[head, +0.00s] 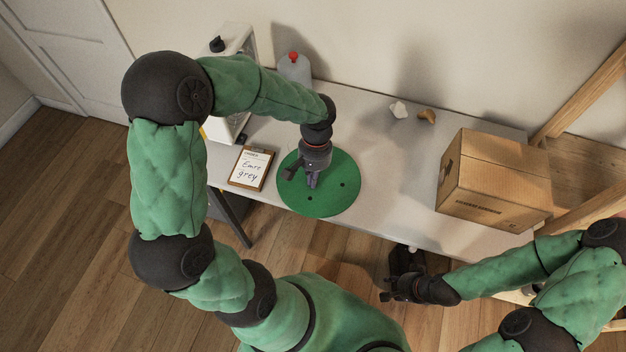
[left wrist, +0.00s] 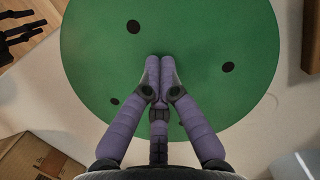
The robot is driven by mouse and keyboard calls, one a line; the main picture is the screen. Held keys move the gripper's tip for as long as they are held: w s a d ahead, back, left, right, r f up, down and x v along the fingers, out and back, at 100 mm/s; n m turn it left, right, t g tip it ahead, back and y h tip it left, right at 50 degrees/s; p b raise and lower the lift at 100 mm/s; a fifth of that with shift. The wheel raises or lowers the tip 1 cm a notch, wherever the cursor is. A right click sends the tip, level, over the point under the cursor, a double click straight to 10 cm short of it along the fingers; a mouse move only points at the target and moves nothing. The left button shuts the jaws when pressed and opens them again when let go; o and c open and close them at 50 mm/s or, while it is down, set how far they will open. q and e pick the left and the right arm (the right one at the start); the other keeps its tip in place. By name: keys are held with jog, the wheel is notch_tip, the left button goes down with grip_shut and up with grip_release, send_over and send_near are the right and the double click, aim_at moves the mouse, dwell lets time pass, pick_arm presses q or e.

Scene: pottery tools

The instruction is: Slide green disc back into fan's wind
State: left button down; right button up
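The green disc (head: 335,195) lies flat on the grey table, close to its front edge. It has several dark spots and fills much of the left wrist view (left wrist: 200,40). My left gripper (head: 312,184) points down over the disc, left of its middle. Its purple fingers (left wrist: 160,72) are together with nothing seen between them. I cannot tell whether the tips touch the disc. A white boxy appliance (head: 232,42) stands at the back left, partly hidden by my left arm; I cannot tell if it is the fan. My right gripper (head: 388,289) is low in front of the table, away from the disc.
A clipboard (head: 251,168) reading "Emre grey" lies left of the disc. A grey bottle with a red top (head: 294,68) stands behind. A cardboard box (head: 495,180) and two small lumps (head: 412,112) are to the right. The table between disc and box is clear.

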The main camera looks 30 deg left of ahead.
pick_arm(q)
jog(key=shift+s+f, duration=0.15)
jog(key=shift+f, duration=0.1)
jog(key=w+a+p, duration=0.1)
jog(key=w, duration=0.4)
jog(key=w+a+p, duration=0.1)
jog(key=w+p, duration=0.1)
jog(key=w, duration=0.3)
jog(key=w+a+p, duration=0.1)
jog(key=w+a, duration=0.1)
jog(key=w, duration=0.3)
jog(key=shift+w+p, duration=0.3)
jog(key=shift+p, duration=0.1)
jog(key=shift+w+a+f, duration=0.15)
jog(key=shift+w, duration=0.3)
jog(key=shift+w+r+p, duration=0.15)
jog(key=shift+r+p, duration=0.55)
jog(key=shift+p, duration=0.15)
jog(key=shift+w+a+r+p, duration=0.1)
jog(key=shift+w+a+p, duration=0.35)
jog(key=shift+w, duration=1.5)
jog(key=shift+w+a+f+p, duration=0.1)
jog(key=shift+w+a+p, duration=0.4)
jog(key=shift+w, duration=1.4)
jog(key=shift+w+a+r+p, duration=0.15)
jog(key=shift+w+a, duration=0.55)
jog(key=shift+w, duration=1.25)
